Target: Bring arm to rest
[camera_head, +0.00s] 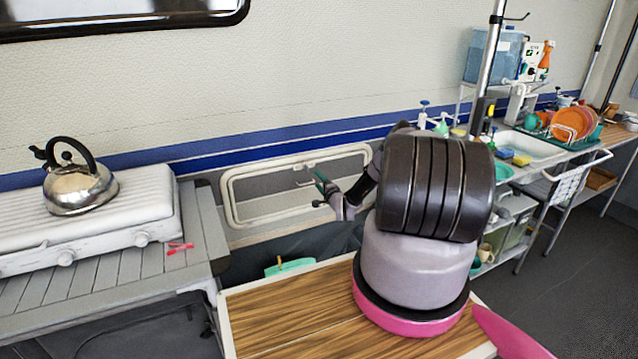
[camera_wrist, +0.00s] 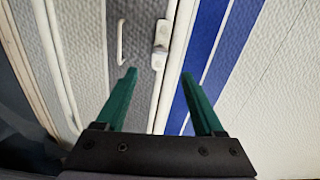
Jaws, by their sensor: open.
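My arm reaches over the wooden table (camera_head: 290,318) toward the wall in the head view. My gripper (camera_head: 319,190) is at its far end, in front of the grey hatch (camera_head: 265,192) with a white frame. In the wrist view my gripper (camera_wrist: 158,85) shows two green fingers spread wide apart with nothing between them. Beyond the fingers are the hatch's white frame and latch (camera_wrist: 161,40) and the blue wall stripe (camera_wrist: 205,50). I cannot tell how close the fingertips are to the hatch.
A kettle (camera_head: 78,188) stands on the white stove (camera_head: 100,225) at the left, with a small red item (camera_head: 180,247) beside it. A green container (camera_head: 290,267) is behind the table. A sink (camera_head: 535,147) and orange plates (camera_head: 570,124) are at the right. Floor at the right is clear.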

